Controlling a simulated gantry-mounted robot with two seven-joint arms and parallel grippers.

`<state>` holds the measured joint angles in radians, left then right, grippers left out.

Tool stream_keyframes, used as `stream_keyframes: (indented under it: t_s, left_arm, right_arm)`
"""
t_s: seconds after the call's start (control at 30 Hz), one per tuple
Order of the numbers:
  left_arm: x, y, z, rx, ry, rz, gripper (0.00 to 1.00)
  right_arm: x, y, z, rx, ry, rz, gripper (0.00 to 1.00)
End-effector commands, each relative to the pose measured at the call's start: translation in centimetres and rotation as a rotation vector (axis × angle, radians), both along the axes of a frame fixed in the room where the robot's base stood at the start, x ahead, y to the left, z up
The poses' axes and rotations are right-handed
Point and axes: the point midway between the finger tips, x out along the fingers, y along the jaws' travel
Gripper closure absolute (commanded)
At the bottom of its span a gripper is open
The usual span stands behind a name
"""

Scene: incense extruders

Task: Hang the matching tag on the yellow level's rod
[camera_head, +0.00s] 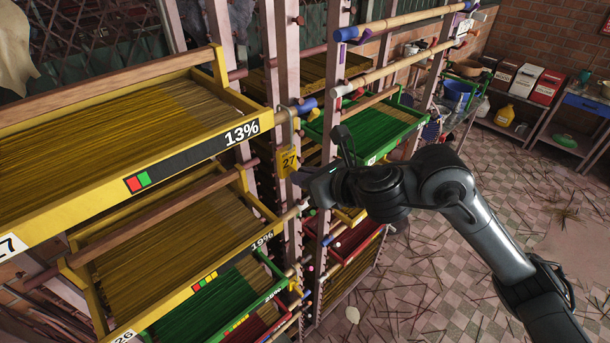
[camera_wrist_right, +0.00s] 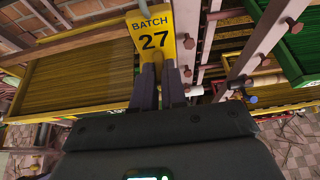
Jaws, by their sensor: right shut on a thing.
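My right gripper (camera_head: 303,176) is shut on the yellow tag (camera_head: 288,161), which reads 27. In the right wrist view the fingers (camera_wrist_right: 160,80) pinch the lower end of the tag (camera_wrist_right: 150,32), and "BATCH 27" shows. The tag hangs upright just below a rod with a blue end (camera_head: 306,105), beside the upper yellow tray (camera_head: 190,147) marked 13%. A grey loop (camera_head: 291,113) shows above the tag near that rod; I cannot tell whether it is around the rod. The upper tray's label is cut off, ending in 7. My left gripper is out of view.
Below is another yellow tray (camera_head: 180,301) marked 19%, with label 26. Green trays (camera_head: 370,150) and pink-brown rack posts (camera_head: 281,60) stand close to the gripper. Several rods stick out nearby. The tiled floor (camera_head: 440,290) at the right is open, with scattered sticks.

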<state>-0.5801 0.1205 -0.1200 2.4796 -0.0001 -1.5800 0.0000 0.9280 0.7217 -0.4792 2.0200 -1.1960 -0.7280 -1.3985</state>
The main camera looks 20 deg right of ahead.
Motion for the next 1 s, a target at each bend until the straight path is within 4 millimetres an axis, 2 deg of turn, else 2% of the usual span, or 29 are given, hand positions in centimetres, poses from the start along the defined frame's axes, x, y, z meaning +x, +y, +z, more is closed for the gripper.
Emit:
stream_keyframes:
  t_s: [0.23, 0.27, 0.43, 0.63, 0.77, 1.0]
  left_arm:
    - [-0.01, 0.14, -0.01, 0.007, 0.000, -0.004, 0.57]
    - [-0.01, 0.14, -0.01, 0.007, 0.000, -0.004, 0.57]
    - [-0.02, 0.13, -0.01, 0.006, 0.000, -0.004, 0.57]
    - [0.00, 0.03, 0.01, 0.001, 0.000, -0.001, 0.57]
    - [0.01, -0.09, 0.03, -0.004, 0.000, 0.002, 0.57]
    - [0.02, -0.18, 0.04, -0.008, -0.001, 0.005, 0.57]
  right_arm:
    - [-0.01, 0.01, 0.04, 0.000, -0.001, 0.000, 1.00]
    - [-0.01, 0.01, 0.04, 0.000, -0.001, 0.000, 0.85]
    - [0.00, 0.01, 0.02, 0.000, -0.001, 0.000, 0.59]
    - [0.00, 0.00, 0.02, 0.000, 0.000, 0.000, 0.59]
    - [0.00, 0.01, 0.00, 0.000, 0.000, 0.000, 0.42]
    - [0.00, 0.01, 0.00, 0.000, 0.000, 0.000, 0.42]
